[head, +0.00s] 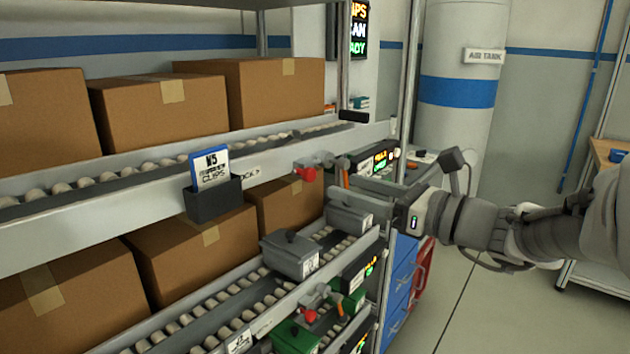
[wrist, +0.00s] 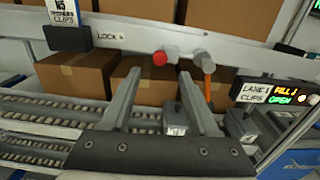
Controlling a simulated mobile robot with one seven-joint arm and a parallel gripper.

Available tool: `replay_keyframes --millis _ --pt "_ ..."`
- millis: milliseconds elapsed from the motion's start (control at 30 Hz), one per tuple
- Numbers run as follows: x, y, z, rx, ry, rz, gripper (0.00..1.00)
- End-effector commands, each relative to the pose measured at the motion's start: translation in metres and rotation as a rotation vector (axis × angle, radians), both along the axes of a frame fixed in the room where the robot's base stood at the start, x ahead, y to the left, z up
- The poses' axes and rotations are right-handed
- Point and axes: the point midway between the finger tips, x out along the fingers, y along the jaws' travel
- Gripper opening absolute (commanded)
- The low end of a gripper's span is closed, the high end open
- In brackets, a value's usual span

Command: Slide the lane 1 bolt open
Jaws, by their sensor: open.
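The lane 1 bolt shows as a red knob (head: 306,174) on the upper rail, just left of my gripper; it also shows in the wrist view (wrist: 160,58). An orange-and-grey handle (wrist: 206,66) hangs just right of the knob. My gripper (head: 338,177) is open and empty, its two fingers pointing at the rail. In the wrist view the knob appears between the fingertips (wrist: 160,72), seemingly beyond them; I cannot tell the exact gap. A "LOCK" label with an arrow (wrist: 110,36) is left of the knob. The lane 1 sign (wrist: 268,92) reads "OPEN" in green.
Cardboard boxes (head: 160,107) stand on the upper roller lane, with more below. Grey bins (head: 290,255) sit on the lower rollers under my gripper. A second red knob (head: 308,316) is on a lower rail. A post (head: 404,90) stands close behind my gripper.

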Motion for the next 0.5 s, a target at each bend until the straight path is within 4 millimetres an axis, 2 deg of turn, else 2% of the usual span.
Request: replay_keyframes --millis 33,200,500 --pt "0.007 0.010 -0.002 -0.001 0.001 0.005 0.61" --pt "0.027 0.036 -0.001 -0.001 0.000 0.004 0.61" --pt "0.045 0.058 0.000 -0.001 0.001 0.000 0.61"
